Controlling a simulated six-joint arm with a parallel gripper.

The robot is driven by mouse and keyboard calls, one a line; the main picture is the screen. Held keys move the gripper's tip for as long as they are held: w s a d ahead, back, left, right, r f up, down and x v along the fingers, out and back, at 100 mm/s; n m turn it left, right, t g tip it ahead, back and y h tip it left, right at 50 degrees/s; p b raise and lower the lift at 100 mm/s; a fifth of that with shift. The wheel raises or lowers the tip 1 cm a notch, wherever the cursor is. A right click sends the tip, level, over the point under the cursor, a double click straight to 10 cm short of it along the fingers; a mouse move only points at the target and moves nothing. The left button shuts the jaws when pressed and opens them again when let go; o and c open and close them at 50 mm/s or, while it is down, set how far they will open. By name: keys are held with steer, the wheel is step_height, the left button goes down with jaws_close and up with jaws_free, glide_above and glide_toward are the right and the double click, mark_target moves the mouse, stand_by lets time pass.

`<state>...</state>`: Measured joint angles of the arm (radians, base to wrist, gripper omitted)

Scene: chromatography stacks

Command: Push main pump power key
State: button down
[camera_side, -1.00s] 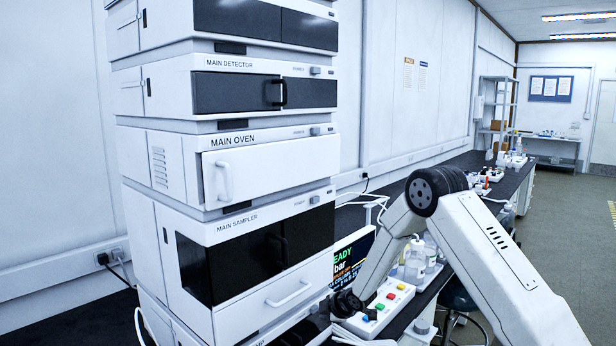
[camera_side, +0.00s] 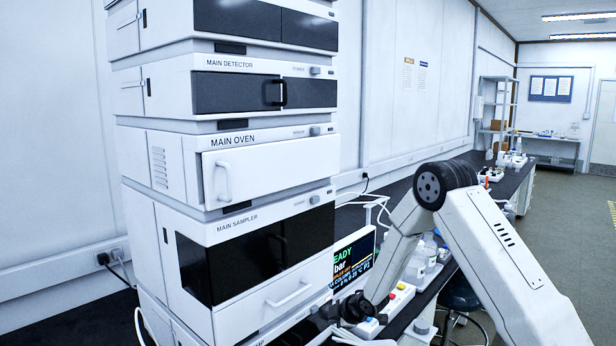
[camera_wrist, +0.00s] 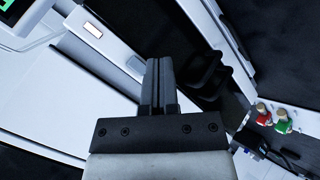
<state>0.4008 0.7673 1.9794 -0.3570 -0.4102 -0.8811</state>
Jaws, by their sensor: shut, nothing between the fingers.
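The main pump is the unit at the bottom of the stack, below the main sampler (camera_side: 240,250). In the side view it is mostly cut off by the lower edge, and its power key cannot be made out. In the wrist view a small pale key with an orange-tinted face (camera_wrist: 93,30) sits on a white panel, up and left of my fingers. I cannot tell whether it is the pump's power key. My gripper (camera_wrist: 160,62) is shut and empty, its two dark fingers together. In the side view my dark wrist is low, beside the stack's front right; the fingertips are unclear.
A lit screen (camera_side: 352,262) stands just right of the stack. A white box with coloured buttons (camera_side: 402,297) is partly behind my arm, and bottles (camera_side: 418,262) stand behind it. The main oven (camera_side: 270,168) and detector (camera_side: 265,83) are stacked above the sampler.

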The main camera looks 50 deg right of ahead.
steer(key=shift+s, duration=1.7)
steer(key=s+a+r+m+g+y, duration=0.1)
steer(key=s+a+r+m+g, duration=0.2)
steer(key=s+a, duration=0.5)
steer(key=s+a+r+m+g, duration=0.3)
steer(key=s+a+r+m, duration=0.3)
steer(key=s+a, duration=0.3)
steer(key=shift+s+a+r+m+y, duration=0.3)
steer(key=shift+a+m+y, duration=0.1)
steer(key=shift+a+m, duration=0.15)
